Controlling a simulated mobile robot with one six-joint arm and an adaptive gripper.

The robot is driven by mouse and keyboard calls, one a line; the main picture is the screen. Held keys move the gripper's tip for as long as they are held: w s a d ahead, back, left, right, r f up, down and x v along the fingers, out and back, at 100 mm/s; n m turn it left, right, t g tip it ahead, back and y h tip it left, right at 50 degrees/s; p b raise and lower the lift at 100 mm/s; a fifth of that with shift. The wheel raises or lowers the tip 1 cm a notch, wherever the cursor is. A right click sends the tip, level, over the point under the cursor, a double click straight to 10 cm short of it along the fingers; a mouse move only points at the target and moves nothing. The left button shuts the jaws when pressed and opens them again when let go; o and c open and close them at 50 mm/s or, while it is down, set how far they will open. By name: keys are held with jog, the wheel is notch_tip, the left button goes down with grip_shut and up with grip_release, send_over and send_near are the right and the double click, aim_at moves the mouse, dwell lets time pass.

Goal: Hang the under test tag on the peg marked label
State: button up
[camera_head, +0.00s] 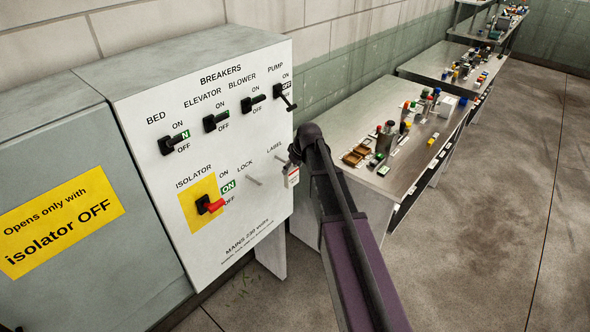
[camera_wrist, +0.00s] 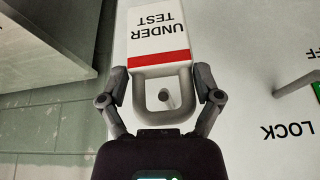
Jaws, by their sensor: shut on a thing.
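The under test tag (camera_wrist: 158,35) is white with a red band and a grey loop. My gripper (camera_wrist: 162,84) is shut on the tag's loop, one finger on each side, in the wrist view. A grey peg end (camera_wrist: 165,98) shows inside the loop; I cannot tell whether the loop is around the peg or only in front of it. In the head view the tag (camera_head: 292,177) hangs below my gripper (camera_head: 293,156) at the right edge of the white panel, just below the word LABEL.
The lock peg (camera_head: 253,181) stands bare to the left; it also shows in the wrist view (camera_wrist: 297,83). The red isolator handle (camera_head: 211,205) and breaker switches (camera_head: 216,122) stick out from the panel. A table (camera_head: 388,98) with small objects stands to the right.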

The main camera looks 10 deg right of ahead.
jog(key=shift+w+a+f, duration=0.1)
jog(key=shift+w+a, duration=0.35)
jog(key=shift+w, duration=0.15)
jog(key=shift+w+a, duration=0.4)
jog(key=shift+w, duration=0.2)
jog(key=shift+w+a+f+b, duration=0.4)
jog(key=shift+w+f+b, duration=0.1)
jog(key=shift+b, duration=0.1)
jog(key=o, duration=1.1)
jog(key=shift+r, duration=0.1)
